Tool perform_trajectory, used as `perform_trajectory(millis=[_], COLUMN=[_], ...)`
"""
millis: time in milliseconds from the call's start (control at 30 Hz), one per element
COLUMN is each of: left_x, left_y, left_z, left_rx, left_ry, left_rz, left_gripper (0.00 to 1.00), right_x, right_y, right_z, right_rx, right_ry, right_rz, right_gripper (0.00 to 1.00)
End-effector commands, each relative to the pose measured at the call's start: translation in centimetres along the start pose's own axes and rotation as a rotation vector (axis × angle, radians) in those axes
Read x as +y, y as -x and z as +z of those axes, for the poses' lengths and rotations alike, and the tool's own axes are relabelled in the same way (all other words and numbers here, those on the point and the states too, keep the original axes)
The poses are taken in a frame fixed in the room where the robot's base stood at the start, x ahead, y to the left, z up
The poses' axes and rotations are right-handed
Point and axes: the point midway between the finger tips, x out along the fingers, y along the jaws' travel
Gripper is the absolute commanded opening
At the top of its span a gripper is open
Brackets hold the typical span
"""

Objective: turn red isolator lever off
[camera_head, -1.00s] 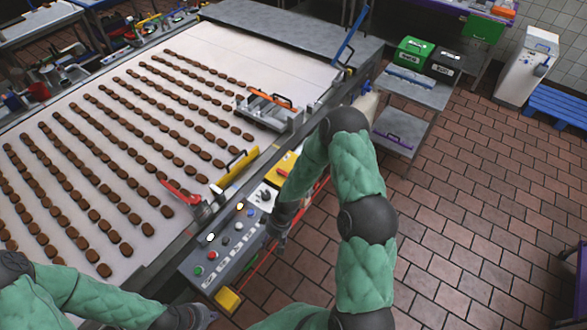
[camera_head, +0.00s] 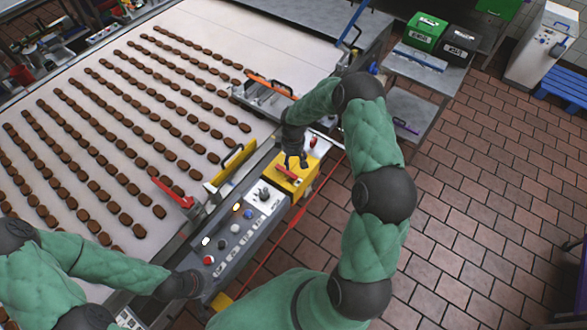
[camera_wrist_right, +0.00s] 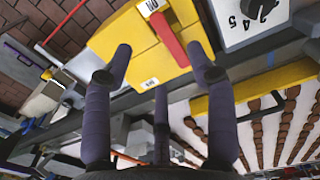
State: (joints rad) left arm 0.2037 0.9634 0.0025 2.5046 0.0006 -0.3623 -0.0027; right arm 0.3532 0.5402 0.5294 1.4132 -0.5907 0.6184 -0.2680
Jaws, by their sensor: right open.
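The red isolator lever (camera_head: 285,172) is on a yellow box (camera_head: 308,178) at the far end of the control panel. In the right wrist view the red lever (camera_wrist_right: 168,38) lies slanted across the yellow box (camera_wrist_right: 125,42), its upper end by an "ON" label (camera_wrist_right: 152,6). My right gripper (camera_head: 295,163) is open over the box.
The grey control panel (camera_head: 232,255) has several buttons and a numbered dial (camera_head: 264,194), also in the wrist view (camera_wrist_right: 252,10). A conveyor (camera_head: 225,45) with rows of brown biscuits lies left. A red-handled clamp (camera_head: 172,192) and yellow guard (camera_head: 230,168) edge it. Brick floor (camera_head: 460,220) is clear.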

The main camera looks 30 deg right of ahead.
Motion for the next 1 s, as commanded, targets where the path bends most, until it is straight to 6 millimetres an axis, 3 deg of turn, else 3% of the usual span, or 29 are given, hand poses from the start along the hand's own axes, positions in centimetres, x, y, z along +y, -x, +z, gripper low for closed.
perform_trajectory(millis=[300,500,967,1000], left_x=[-1.0,-1.4,-1.5,-1.5], left_y=[-3.0,-4.0,-4.2,-4.2], left_z=[-0.2,-0.2,-0.2,-0.2], left_rx=[0.001,0.001,0.001,0.001], left_ry=[-0.001,-0.001,-0.001,-0.001], left_rz=[0.0,0.0,0.0,0.0], left_gripper=[0.0,0.0,0.0,0.0], right_x=[0.0,0.0,0.0,0.0], right_y=[-6.1,-8.5,-9.3,-9.3], right_z=[0.0,0.0,0.0,0.0], right_rx=[0.0,0.0,0.002,0.002], right_ry=[-0.002,-0.002,-0.002,-0.002], right_rz=[-0.001,-0.001,0.0,0.0], right_gripper=[0.57,0.57,0.57,0.46])
